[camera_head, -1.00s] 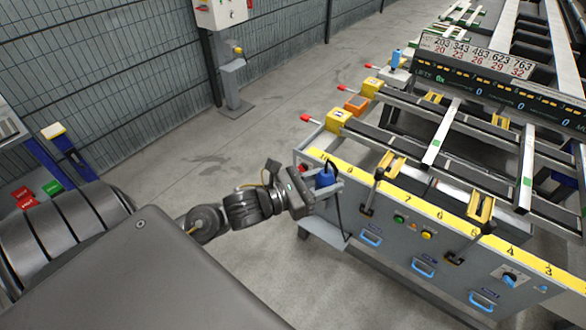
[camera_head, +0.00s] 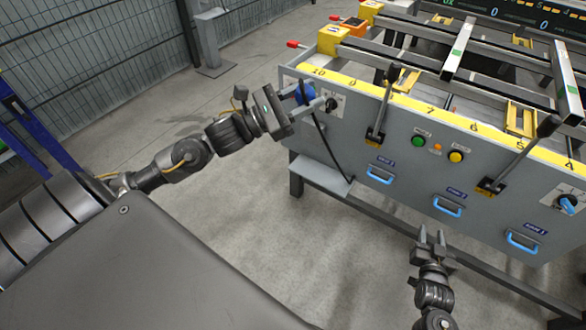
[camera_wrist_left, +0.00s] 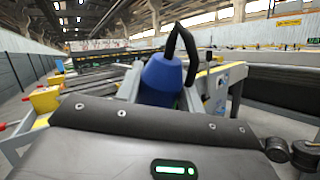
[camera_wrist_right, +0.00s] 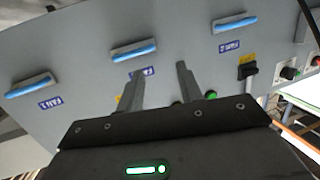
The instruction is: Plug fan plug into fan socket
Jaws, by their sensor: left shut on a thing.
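The blue fan plug (camera_head: 304,94) is between the fingers of my left gripper (camera_head: 312,106), which is shut on it at the left end of the grey front panel. A black cable hangs from it. In the left wrist view the plug (camera_wrist_left: 160,80) stands between the fingers, with the black cable looping above it. A pale plate with a dark round fitting (camera_head: 332,104), apparently the fan socket, is on the panel just right of the plug. I cannot tell whether they touch. My right gripper (camera_head: 431,240) is open and empty below the panel's drawers; its spread fingers (camera_wrist_right: 162,88) show in the right wrist view.
The panel carries blue-handled drawers (camera_head: 447,207), black levers (camera_head: 377,110), a green button (camera_head: 418,141) and a yellow button (camera_head: 456,156). A grey shelf (camera_head: 322,176) sticks out below the plug. Yellow blocks (camera_head: 332,40) and rails lie above.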

